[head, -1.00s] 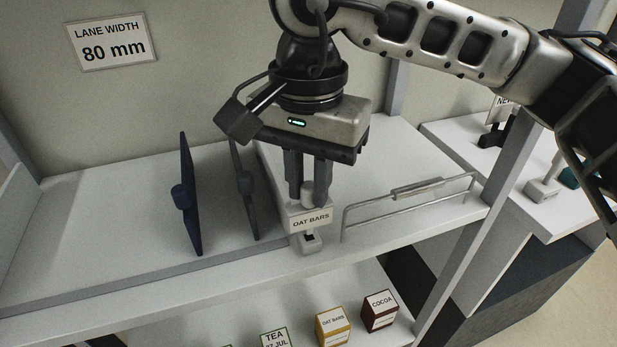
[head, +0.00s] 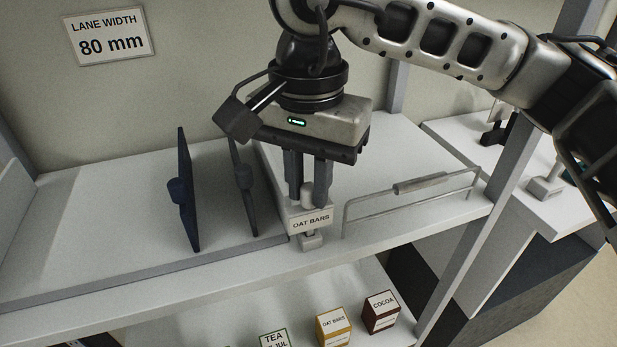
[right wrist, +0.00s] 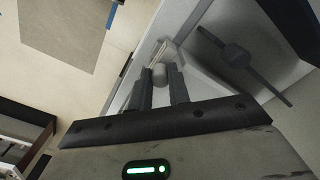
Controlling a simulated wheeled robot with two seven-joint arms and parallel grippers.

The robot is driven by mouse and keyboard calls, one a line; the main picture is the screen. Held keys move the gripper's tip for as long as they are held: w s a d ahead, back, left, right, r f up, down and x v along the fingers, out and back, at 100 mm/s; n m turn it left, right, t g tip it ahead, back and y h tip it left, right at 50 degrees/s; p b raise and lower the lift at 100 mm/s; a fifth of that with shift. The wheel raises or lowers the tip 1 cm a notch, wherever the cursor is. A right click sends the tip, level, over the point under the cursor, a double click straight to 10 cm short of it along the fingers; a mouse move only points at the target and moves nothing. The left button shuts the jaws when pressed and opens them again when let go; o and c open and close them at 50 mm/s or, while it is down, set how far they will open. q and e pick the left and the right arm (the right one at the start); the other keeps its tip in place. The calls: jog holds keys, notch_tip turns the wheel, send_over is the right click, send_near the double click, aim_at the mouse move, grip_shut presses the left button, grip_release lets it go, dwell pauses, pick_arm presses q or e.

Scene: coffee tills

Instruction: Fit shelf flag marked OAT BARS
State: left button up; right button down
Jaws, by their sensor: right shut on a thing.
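The shelf flag marked OAT BARS (head: 311,222) is a small white sign with a knob on top and a pale clip below. It is at the front edge of the upper shelf (head: 90,277), upright in the head view. My right gripper (head: 308,195) points down and is shut on the knob of the flag. The right wrist view shows the fingers (right wrist: 161,85) on either side of the pale knob (right wrist: 160,73). Whether the clip is fully seated on the shelf edge I cannot tell. My left gripper is not in view.
Two dark dividers with knobs, one blue (head: 187,190) and one grey (head: 242,175), stand left of the flag. A wire fence (head: 410,200) stands to its right. Small boxes, including OAT BARS (head: 333,327) and COCOA (head: 381,311), sit on the lower shelf. A LANE WIDTH 80 mm sign (head: 110,36) hangs behind.

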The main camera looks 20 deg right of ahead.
jog(key=shift+f+b, duration=0.55)
jog(key=shift+f, duration=0.15)
jog(key=c, duration=1.2)
grip_release()
jog(key=shift+c, duration=0.2)
jog(key=shift+r, duration=0.1)
